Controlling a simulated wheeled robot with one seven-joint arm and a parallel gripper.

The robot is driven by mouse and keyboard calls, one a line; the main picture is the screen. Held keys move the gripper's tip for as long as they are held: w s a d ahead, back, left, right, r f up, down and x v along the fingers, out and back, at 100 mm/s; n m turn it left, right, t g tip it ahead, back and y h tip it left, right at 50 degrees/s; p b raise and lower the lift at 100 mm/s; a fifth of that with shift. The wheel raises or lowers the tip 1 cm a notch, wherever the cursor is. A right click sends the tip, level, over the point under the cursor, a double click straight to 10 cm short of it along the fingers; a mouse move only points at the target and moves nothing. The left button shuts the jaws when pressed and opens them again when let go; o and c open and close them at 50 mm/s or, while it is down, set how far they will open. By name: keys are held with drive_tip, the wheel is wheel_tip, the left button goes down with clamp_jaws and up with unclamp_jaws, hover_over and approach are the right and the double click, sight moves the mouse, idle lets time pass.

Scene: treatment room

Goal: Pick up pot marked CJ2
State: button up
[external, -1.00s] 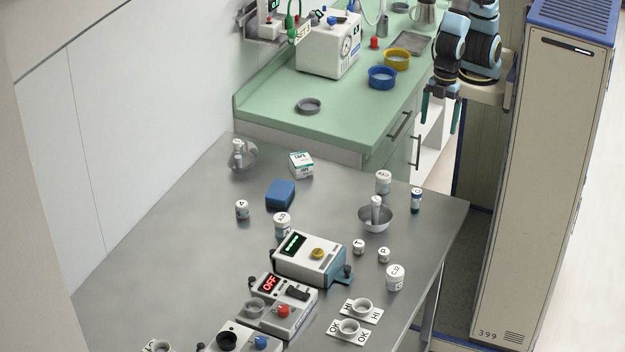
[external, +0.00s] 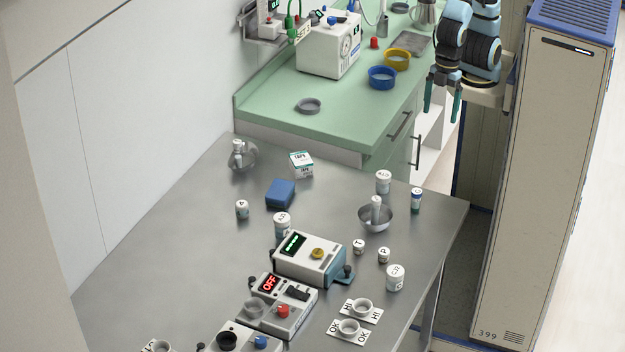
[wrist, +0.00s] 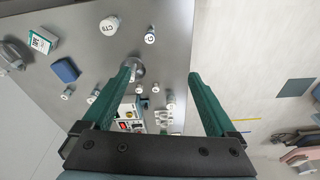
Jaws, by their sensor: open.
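A white-lidded pot (external: 396,278) stands upright near the right edge of the steel table; its lid marking looks like CJ2, but the print is small. Another white-lidded pot (external: 383,182) stands at the table's far right, and its lid reads like CT5 in the wrist view (wrist: 109,26). My gripper (external: 442,108) is open and empty, high beyond the table's far right corner and well apart from both pots. In the wrist view its two green fingers (wrist: 159,76) are spread wide, with nothing between them close by.
A metal bowl with a pestle (external: 375,219), a small pot marked P (external: 384,255) and a beige device (external: 311,260) stand near the CJ2-looking pot. Two cup stands (external: 350,328) lie in front. A tall cabinet (external: 545,180) rises at right. The table's left side is mostly clear.

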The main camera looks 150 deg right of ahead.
drive_tip(key=w+a+f+m+t+y+b, duration=0.2)
drive_tip(key=w+a+f+m+b, duration=0.15)
drive_tip(key=w+f+m, duration=0.45)
drive_tip(key=w+a+f+m+t+y+b, duration=0.1)
drive_tip(key=w+a+f+m+y+b, duration=0.15)
drive_tip(key=w+m+b, duration=0.55)
drive_tip(key=w+d+r+m+t+y+b, duration=0.1)
drive_tip(key=w+d+r+m+t, duration=0.3)
drive_tip(key=w+m, duration=0.3)
drive_tip(key=w+d+r+m+t+b, duration=0.1)
drive_tip(key=w+d+r+m+t, duration=0.1)
drive_tip(key=w+r+m+t, duration=0.35)
drive_tip(key=g, duration=0.2)
approach(396, 280)
drive_tip(key=shift+f+m, duration=0.25)
drive_tip(key=shift+m, duration=0.1)
drive_tip(key=p+x, duration=0.1)
drive_tip(key=x, duration=0.3)
drive_tip(key=shift+w+f, duration=0.1)
drive_tip(key=shift+f, duration=0.1)
drive_tip(key=p+x, duration=0.2)
drive_tip(key=x, duration=0.3)
drive_tip(key=shift+w+a+f+p, duration=0.1)
drive_tip(key=shift+w+f+p, duration=0.1)
drive_tip(key=shift+p, duration=0.1)
drive_tip(key=shift+w+a+f, duration=0.1)
drive_tip(key=shift+w+f, duration=0.15)
drive_tip(key=shift+w, duration=0.1)
drive_tip(key=c, duration=1.5)
